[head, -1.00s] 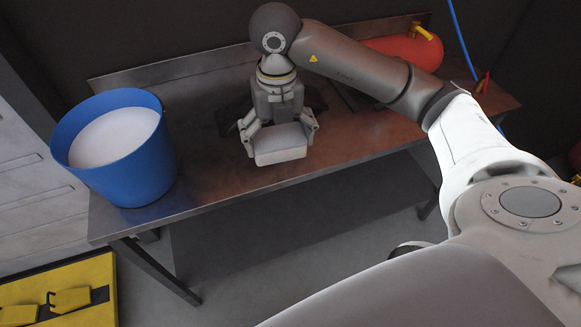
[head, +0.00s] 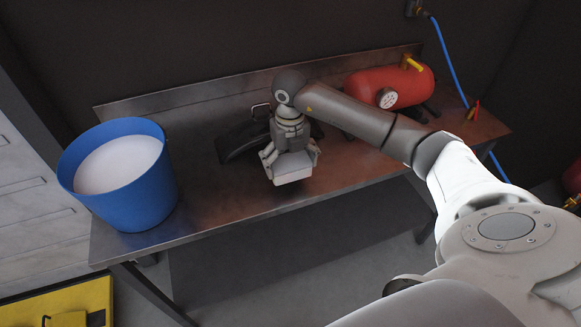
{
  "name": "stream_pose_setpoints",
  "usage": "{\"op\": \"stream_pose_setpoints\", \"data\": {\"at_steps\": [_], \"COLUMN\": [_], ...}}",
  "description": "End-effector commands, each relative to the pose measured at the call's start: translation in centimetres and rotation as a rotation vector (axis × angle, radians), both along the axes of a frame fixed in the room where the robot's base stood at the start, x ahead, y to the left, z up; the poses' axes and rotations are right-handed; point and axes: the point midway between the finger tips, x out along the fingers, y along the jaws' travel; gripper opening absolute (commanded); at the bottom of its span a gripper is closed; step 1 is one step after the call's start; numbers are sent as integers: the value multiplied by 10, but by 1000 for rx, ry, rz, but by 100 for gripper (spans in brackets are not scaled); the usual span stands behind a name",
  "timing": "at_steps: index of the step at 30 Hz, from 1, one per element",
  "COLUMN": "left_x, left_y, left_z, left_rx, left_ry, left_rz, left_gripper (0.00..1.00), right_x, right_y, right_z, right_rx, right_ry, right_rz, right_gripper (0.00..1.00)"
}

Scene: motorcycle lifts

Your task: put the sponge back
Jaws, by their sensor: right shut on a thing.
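The sponge (head: 292,172) is a pale, whitish block in the head view, near the front edge of the metal bench (head: 225,205). My right gripper (head: 290,165) points down and is shut on the sponge, with one finger on each side. I cannot tell whether the sponge touches the bench top. A blue bucket (head: 120,200) with whitish contents stands upright on the bench's left end, left of the gripper and apart from it. My left gripper is out of view.
A dark object (head: 240,143) lies on the bench behind my right gripper. A red tank (head: 400,86) with a gauge stands at the back right, near a blue hose (head: 446,55). A yellow piece (head: 66,305) is at lower left. Bench surface between bucket and gripper is clear.

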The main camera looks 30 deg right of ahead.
Motion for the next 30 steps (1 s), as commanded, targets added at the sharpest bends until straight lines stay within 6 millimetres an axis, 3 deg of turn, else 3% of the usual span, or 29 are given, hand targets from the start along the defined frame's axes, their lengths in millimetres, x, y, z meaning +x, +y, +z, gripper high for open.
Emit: {"op": "stream_pose_setpoints", "data": {"at_steps": [12, 23, 24, 25, 30], "left_x": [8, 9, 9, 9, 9], "left_y": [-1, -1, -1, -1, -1], "left_z": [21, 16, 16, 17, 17], "left_rx": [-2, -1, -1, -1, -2], "left_ry": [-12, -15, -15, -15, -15], "left_rz": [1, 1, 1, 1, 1], "left_gripper": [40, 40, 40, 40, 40], "right_x": [5, 5, 5, 5, 5], "right_y": [-5, -5, -5, -5, -5], "right_z": [-38, -44, -43, -43, -42], "right_rx": [0, 0, 0, 0, 0], "right_ry": [0, -1, -1, -1, -1], "right_rz": [0, 0, 0, 0, 0], "right_gripper": [74, 74, 95, 99, 100]}}
